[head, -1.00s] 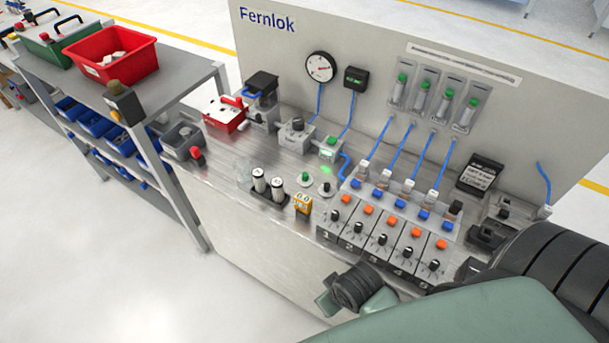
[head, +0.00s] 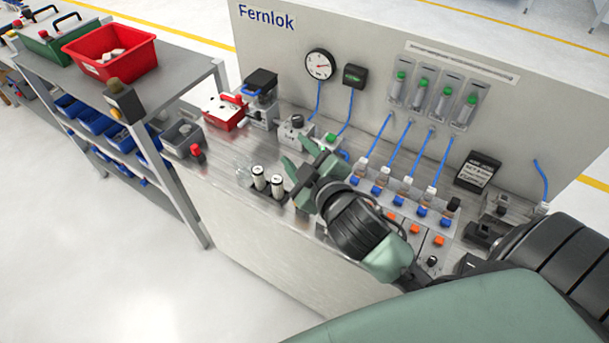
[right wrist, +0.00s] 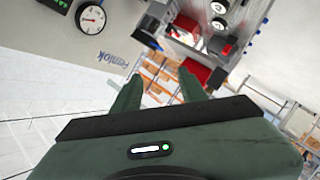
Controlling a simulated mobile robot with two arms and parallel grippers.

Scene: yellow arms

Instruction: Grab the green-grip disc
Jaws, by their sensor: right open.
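The green-grip disc does not show now. In the earlier head view it stood on the bench beside a black-knobbed disc, and my right arm now covers that spot. My right gripper (head: 297,156) is open and empty over the bench, just right of two white-topped cylinders (head: 266,182). Its two fingers point to the far left of the bench. In the right wrist view the open fingers (right wrist: 159,86) have nothing between them that they hold. My left gripper is not in view.
A grey box with a black knob (head: 296,131) and a red box (head: 224,111) stand behind the fingers. Blue-tubed modules (head: 380,188) lie right of my gripper. The back panel (head: 285,60) carries a gauge (head: 319,65). A shelf with a red bin (head: 110,55) stands left.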

